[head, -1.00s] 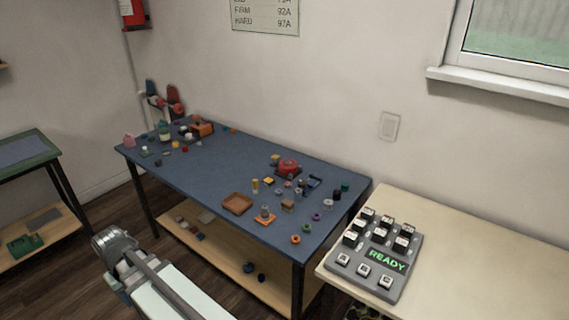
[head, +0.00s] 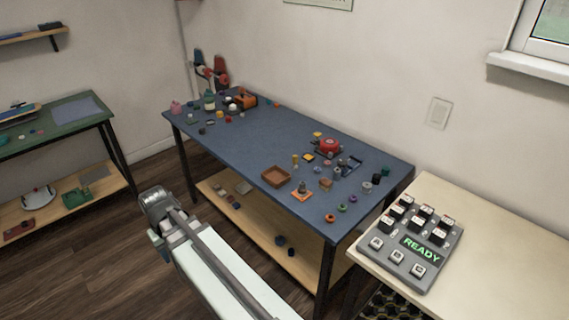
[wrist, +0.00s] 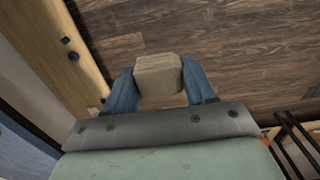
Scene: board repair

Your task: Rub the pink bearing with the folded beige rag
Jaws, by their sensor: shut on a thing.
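My gripper (wrist: 160,90) is shut on a beige block-shaped thing, the folded beige rag (wrist: 158,75), held between its two blue fingers in the wrist view. Wooden floor lies below it. In the head view my arm reaches up from the bottom, in front of the blue table; the fingers and the rag cannot be made out there. Several small parts lie on the blue table (head: 262,135). A pink thing (head: 176,107) stands at its far left corner; it is too small to tell whether it is the pink bearing.
A brown tray (head: 277,177), a red round device (head: 330,146) and an orange device (head: 243,101) stand on the blue table. A cream table (head: 510,235) with a grey key panel (head: 388,262) is at right. A green-topped table (head: 60,132) is at left. The blue table's middle is mostly clear.

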